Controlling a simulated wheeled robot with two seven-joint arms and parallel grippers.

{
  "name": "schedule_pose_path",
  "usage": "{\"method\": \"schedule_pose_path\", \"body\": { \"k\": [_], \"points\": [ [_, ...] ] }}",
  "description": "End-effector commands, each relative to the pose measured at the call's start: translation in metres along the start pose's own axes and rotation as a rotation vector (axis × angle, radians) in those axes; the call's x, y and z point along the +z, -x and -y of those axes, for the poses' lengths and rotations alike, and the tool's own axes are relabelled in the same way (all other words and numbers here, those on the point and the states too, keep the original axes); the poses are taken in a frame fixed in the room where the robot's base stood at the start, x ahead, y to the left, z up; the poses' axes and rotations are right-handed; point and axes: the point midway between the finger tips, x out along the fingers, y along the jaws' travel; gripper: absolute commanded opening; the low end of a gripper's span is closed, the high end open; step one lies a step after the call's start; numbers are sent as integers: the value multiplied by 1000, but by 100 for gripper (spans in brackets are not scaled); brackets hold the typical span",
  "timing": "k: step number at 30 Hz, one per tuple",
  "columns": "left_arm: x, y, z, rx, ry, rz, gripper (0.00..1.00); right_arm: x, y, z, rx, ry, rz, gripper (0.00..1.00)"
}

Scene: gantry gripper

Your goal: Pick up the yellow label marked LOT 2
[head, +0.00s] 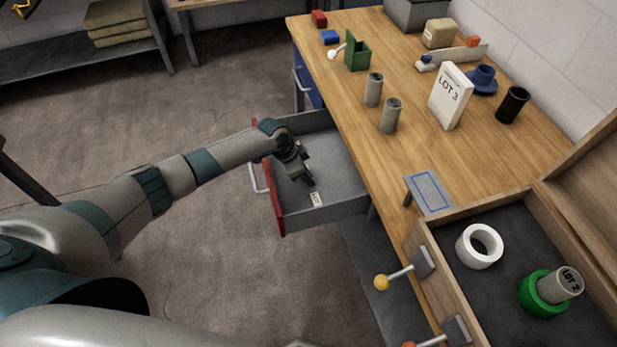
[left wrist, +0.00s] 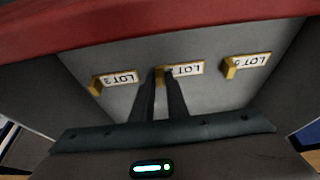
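Three yellow labels with white LOT faces lie in the open drawer (head: 340,163). In the left wrist view the left label (left wrist: 118,79) reads LOT 3. The middle label (left wrist: 186,69) is partly hidden by my fingers and its number is unclear. The right label (left wrist: 250,63) has a number too small to read surely. One label (head: 316,199) shows in the head view. My left gripper (head: 309,182) is down in the drawer. Its fingertips (left wrist: 162,75) are at the middle label's yellow tab, one on each side; whether they press on it is unclear. My right gripper is out of view.
The red drawer front (head: 268,198) and side walls surround my left gripper. The wooden bench (head: 400,150) above carries grey cylinders (head: 373,90), a white LOT 3 box (head: 450,95) and a black cup (head: 513,104). A tray (head: 425,275) at right holds a white ring and a LOT 2 cylinder.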

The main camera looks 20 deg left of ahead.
Motion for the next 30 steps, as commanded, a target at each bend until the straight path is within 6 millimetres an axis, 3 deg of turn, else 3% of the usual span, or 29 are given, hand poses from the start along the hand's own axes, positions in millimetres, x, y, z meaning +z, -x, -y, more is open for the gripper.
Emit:
{"method": "schedule_pose_path", "body": {
  "k": [17,26,30],
  "points": [
    [-2,4,1,-1,-1,-1,0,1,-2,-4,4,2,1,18],
    [-15,34,1,-3,-4,-4,0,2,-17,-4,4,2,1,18],
    [-31,44,-21,1,-6,-4,0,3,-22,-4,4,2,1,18]
  ]
}}
